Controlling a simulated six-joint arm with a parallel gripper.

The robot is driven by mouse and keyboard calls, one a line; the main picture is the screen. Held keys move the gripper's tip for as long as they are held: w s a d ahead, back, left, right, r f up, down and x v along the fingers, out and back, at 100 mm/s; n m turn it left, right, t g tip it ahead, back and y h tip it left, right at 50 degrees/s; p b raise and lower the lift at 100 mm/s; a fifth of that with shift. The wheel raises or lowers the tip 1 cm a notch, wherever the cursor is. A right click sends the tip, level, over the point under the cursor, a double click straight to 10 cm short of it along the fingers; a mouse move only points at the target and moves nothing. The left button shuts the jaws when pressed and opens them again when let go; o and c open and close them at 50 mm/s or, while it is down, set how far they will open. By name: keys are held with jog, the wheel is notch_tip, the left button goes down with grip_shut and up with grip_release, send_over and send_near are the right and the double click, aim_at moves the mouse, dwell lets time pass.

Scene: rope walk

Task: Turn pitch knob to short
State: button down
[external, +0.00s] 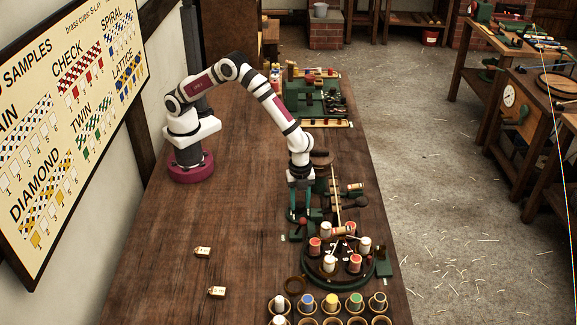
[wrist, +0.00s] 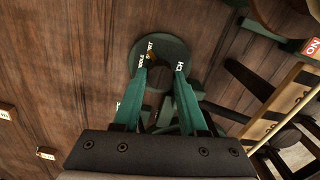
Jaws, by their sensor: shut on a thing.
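In the wrist view a dark green round dial (wrist: 172,46) lies on the wooden bench, with white lettering. "SHORT" and what looks like "MIDDLE" show near its left side; part of a word ending in "CH" shows by the right finger. In the external view my gripper (external: 299,216) is low at the bench, and the knob is hidden.
A round green carrier with several bobbins (external: 338,258) stands just in front of my gripper. Brass cups with colored spools (external: 330,302) line the front. Two tags (external: 202,251) lie on clear bench at left.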

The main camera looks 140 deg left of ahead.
aim_at(299, 204)
jog(key=shift+c, duration=2.2)
grip_release()
jog(key=shift+r, duration=0.15)
notch_tip(299, 204, up, 16)
jog(key=shift+f, duration=0.2)
jog(key=shift+d, duration=0.1)
jog(key=s+d+r+n+y, duration=0.1)
jog(key=s+d+r, duration=0.2)
jog(key=s, duration=0.7)
jog(key=s+d+r, duration=0.3)
jog(key=s+d, duration=0.1)
jog(key=s, duration=0.7)
jog(key=s+f, duration=0.3)
jog(key=s, duration=0.7)
jog(key=shift+s+d+n+y, duration=0.3)
jog(key=shift+s, duration=0.1)
